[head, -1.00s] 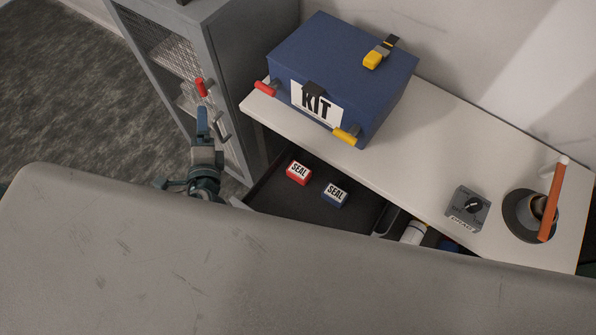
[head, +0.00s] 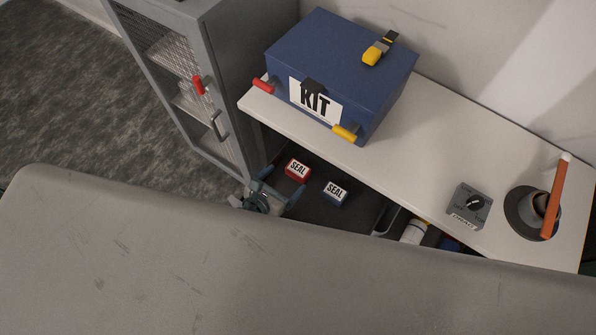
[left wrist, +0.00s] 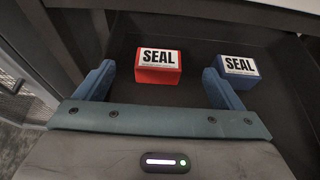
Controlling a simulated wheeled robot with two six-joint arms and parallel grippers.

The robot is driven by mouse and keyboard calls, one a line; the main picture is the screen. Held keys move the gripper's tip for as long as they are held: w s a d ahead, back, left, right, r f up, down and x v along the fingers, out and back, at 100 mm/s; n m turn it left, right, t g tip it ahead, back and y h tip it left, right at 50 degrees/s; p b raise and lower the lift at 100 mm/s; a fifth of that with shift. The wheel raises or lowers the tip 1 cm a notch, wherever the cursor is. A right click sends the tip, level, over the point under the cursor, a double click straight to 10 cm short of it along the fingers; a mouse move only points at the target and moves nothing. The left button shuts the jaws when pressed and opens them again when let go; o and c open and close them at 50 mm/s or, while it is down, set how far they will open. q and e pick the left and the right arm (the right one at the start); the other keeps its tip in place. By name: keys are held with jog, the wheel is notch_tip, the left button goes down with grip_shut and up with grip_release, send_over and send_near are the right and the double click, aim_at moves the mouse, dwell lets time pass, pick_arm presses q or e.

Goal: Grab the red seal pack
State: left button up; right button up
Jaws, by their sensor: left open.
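The red seal pack (head: 298,170) is a small red block with a white "SEAL" label, lying in the open dark drawer (head: 318,211) under the bench. It also shows in the left wrist view (left wrist: 158,76), ahead of and between the two blue fingers. My left gripper (head: 280,183) is open and empty at the drawer's left side, just short of the red pack. In the left wrist view its open fingers (left wrist: 158,84) show at left and right. A blue seal pack (head: 335,193) lies to the right of the red one, also seen beyond the right finger (left wrist: 238,68). My right gripper is not in view.
The bench top (head: 420,160) overhangs the drawer and carries a blue KIT box (head: 340,70), a grey dial box (head: 468,207) and a round holder with an orange stick (head: 553,200). A grey cabinet (head: 250,60) stands at the left. White and yellow items (head: 413,232) lie right of the drawer.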

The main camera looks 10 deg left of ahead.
aim_at(301, 165)
pick_arm(q)
jog(key=shift+w+f, duration=0.2)
jog(key=shift+f, duration=0.5)
jog(key=shift+x, duration=0.9)
jog(key=p+x, duration=0.1)
jog(key=x, duration=0.4)
jog(key=shift+w+d, duration=0.15)
jog(key=shift+r, duration=0.1)
jog(key=c, duration=1.1)
jog(key=shift+r, duration=0.15)
